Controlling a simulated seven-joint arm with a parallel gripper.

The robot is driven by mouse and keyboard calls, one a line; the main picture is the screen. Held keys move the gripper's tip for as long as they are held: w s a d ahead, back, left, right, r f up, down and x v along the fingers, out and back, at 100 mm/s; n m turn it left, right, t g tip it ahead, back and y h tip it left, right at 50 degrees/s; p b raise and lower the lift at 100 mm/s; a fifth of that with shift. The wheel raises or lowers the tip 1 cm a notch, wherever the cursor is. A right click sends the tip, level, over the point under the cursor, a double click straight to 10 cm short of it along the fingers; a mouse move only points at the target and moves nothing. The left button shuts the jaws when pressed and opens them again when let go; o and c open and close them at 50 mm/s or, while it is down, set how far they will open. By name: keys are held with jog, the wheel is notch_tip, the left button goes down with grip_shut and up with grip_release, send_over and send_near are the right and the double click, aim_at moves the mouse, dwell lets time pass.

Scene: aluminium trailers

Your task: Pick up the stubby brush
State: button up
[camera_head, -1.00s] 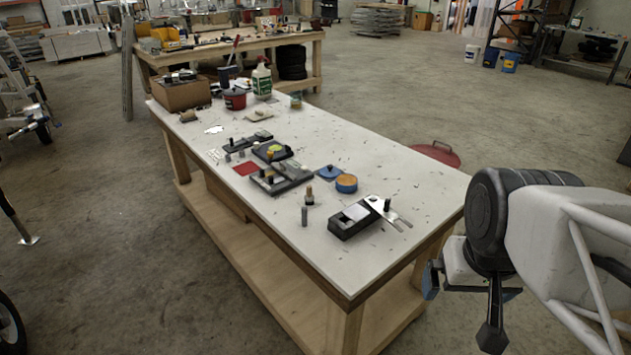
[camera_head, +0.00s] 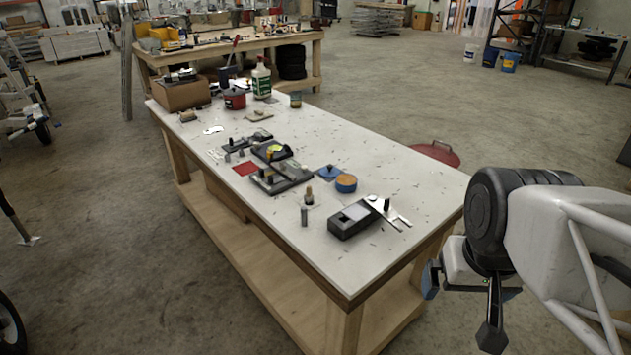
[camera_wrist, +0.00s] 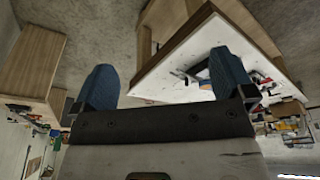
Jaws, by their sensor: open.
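A small upright piece with a pale wooden top and a dark lower part (camera_head: 309,196) stands on the white worktable near its front middle. It looks most like the stubby brush, but it is too small to be sure. My gripper (camera_wrist: 163,64) is open and empty, with its two blue fingers wide apart in the wrist view. In the head view my gripper hangs off the table's right end, well apart from the small piece. I cannot pick out the brush in the wrist view.
The white worktable (camera_head: 400,170) also holds a black box-shaped device (camera_head: 352,222), a grey cylinder (camera_head: 304,217), a blue tin with orange contents (camera_head: 346,184), black tools (camera_head: 282,180) and a cardboard box (camera_head: 184,95). A red round lid (camera_head: 436,152) shows behind the table. The table's right end is mostly clear.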

jog(key=shift+c, duration=0.3)
jog(key=c, duration=0.8)
jog(key=shift+c, duration=0.2)
